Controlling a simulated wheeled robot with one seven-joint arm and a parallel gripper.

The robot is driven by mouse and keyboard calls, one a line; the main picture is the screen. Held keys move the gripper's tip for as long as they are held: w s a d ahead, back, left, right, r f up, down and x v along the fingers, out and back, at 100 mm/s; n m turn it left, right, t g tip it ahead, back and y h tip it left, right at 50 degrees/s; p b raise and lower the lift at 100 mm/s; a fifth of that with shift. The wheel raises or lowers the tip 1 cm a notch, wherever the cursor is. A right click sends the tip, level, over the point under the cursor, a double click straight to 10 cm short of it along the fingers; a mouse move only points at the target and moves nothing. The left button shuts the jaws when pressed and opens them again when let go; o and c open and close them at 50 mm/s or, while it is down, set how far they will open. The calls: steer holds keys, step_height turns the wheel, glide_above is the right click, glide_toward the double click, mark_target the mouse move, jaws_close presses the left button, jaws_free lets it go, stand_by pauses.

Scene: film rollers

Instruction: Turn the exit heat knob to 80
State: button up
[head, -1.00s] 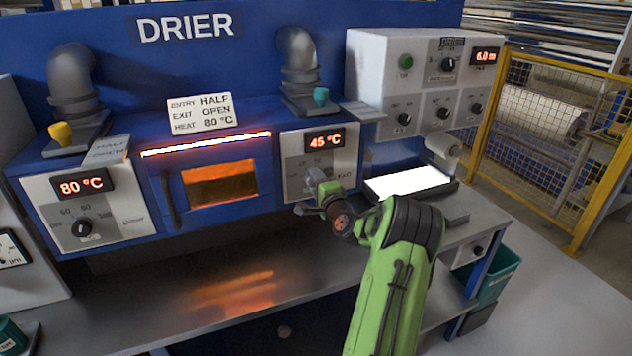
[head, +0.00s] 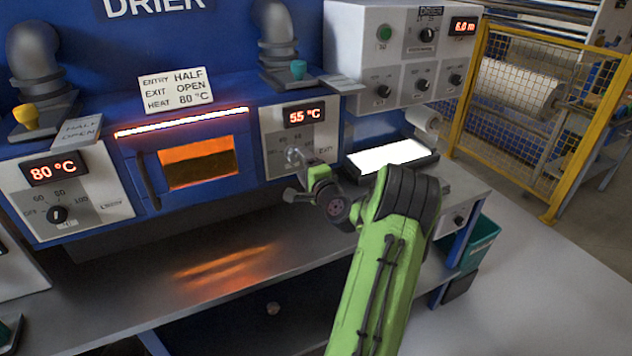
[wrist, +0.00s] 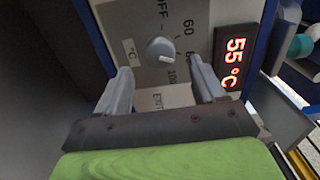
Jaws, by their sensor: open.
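The exit heat knob (wrist: 161,51) is a small round grey knob with a pale pointer mark, on a light panel with OFF, 60 and other numbers around it. Its display reads 55 °C in the wrist view (wrist: 234,62) and in the head view (head: 304,115). My gripper (wrist: 160,66) is open, with one finger on either side of the knob's line. The knob shows just past the fingertips with gaps on both sides. In the head view my gripper (head: 296,160) is at the exit panel and largely hides the knob.
A sign (head: 175,90) reads entry half, exit open, heat 80 °C. The entry panel's display (head: 54,168) reads 80 °C, with its own knob (head: 58,214) below. A white control box (head: 400,60) and a bright lit plate (head: 392,154) are right of the exit panel.

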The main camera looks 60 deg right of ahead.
steer(key=b+v, duration=0.2)
steer(key=v, duration=0.9)
steer(key=shift+f, duration=0.1)
